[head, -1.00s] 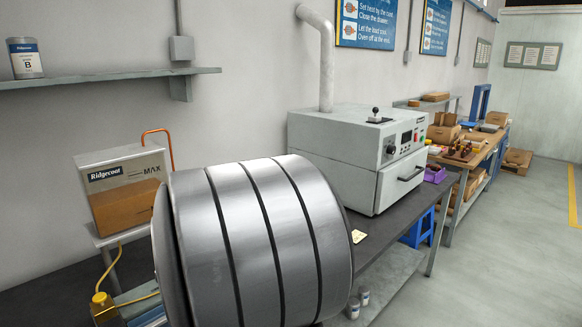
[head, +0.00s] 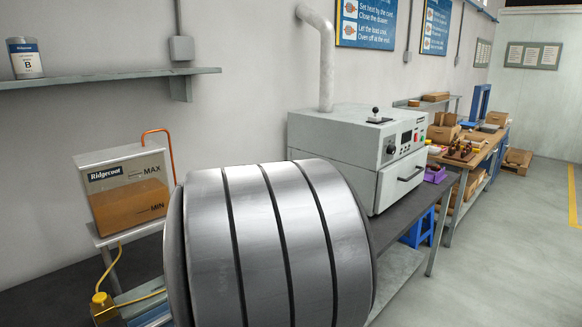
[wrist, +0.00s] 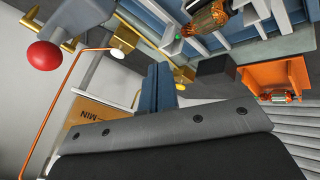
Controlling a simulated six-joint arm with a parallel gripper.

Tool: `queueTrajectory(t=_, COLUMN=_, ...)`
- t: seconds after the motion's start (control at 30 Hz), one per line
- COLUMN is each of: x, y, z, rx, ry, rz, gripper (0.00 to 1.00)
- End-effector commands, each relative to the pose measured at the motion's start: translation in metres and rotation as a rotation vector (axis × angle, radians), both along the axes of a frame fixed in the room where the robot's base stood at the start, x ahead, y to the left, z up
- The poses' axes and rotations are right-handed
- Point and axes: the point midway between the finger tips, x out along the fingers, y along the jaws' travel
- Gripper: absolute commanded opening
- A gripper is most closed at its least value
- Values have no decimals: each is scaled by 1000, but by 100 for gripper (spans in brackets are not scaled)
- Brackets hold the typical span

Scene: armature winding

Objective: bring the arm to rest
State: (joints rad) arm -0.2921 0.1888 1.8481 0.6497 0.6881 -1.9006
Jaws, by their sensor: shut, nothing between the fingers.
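My gripper (wrist: 160,70) shows in the wrist view as two slim dark blue-grey fingers close together, rising from behind a bolted grey plate. They are shut, with nothing visible between them. In the head view my arm's large grey ribbed cylinder fills the lower middle and hides part of the bench; my gripper is not visible there.
The Ridgecoat tank (head: 125,185) with its orange pipe stands left of my arm. A grey oven (head: 350,155) stands behind it to the right. In the wrist view are a copper-wound armature (wrist: 208,22), an orange tray (wrist: 275,76) and a red knob (wrist: 44,55).

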Motion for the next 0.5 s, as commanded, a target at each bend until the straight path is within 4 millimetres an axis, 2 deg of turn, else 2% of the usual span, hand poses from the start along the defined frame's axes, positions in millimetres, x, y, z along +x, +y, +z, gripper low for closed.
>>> queueTrajectory(t=0.5, x=-10, y=-13, z=0, rx=0, ry=-1, rz=196, gripper=0)
